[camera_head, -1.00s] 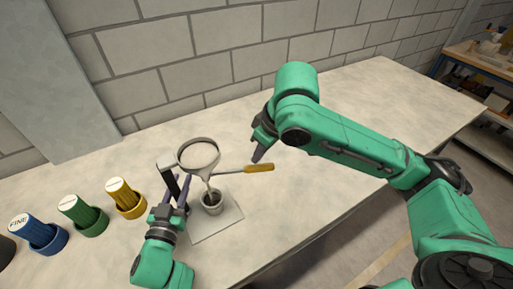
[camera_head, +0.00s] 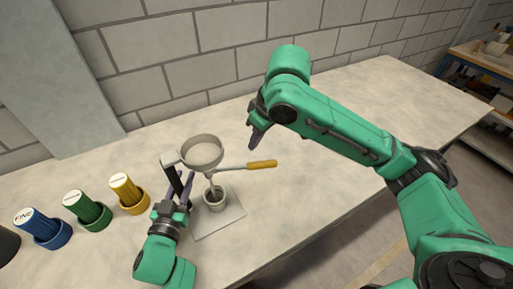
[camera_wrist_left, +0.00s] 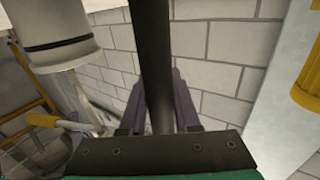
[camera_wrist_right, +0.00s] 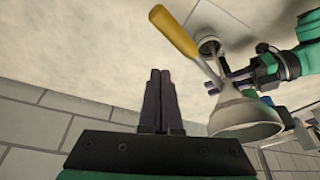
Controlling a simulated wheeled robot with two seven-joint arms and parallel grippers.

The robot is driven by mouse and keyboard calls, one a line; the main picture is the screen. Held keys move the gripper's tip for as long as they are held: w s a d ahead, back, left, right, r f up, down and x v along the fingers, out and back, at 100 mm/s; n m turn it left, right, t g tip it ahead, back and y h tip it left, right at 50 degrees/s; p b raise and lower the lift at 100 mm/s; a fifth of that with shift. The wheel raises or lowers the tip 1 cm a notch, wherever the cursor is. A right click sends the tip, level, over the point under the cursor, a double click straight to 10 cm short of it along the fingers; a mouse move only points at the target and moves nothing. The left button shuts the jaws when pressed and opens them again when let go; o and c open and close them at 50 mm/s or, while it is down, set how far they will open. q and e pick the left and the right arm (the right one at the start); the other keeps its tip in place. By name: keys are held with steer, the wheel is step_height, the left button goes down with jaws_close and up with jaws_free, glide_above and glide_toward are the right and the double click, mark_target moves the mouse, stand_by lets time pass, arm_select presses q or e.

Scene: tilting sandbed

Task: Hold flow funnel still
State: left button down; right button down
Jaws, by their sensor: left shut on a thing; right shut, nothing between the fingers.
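A grey flow funnel (camera_head: 203,153) with a wide round rim stands above a small cup (camera_head: 215,204). It shows large in the left wrist view (camera_wrist_left: 60,35) and in the right wrist view (camera_wrist_right: 245,120). My left gripper (camera_head: 183,183) is shut on the funnel's dark handle (camera_wrist_left: 153,60), which runs between its fingers. A thin rod with a yellow handle (camera_head: 262,164) reaches out to the right from below the funnel. My right gripper (camera_head: 254,143) is shut and empty, above the table behind the yellow handle. The funnel's contents are hard to make out.
The cup stands on a square grey plate (camera_head: 228,222). Blue (camera_head: 45,229), green (camera_head: 88,211) and yellow (camera_head: 128,194) containers stand in a row to the left. A block wall (camera_head: 160,60) runs behind. The table's right side (camera_head: 350,100) is clear.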

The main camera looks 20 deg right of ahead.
steer(key=w+a+v, duration=0.1)
steer(key=a+v, duration=0.1)
steer(key=v, duration=0.8)
steer(key=shift+r, duration=0.5)
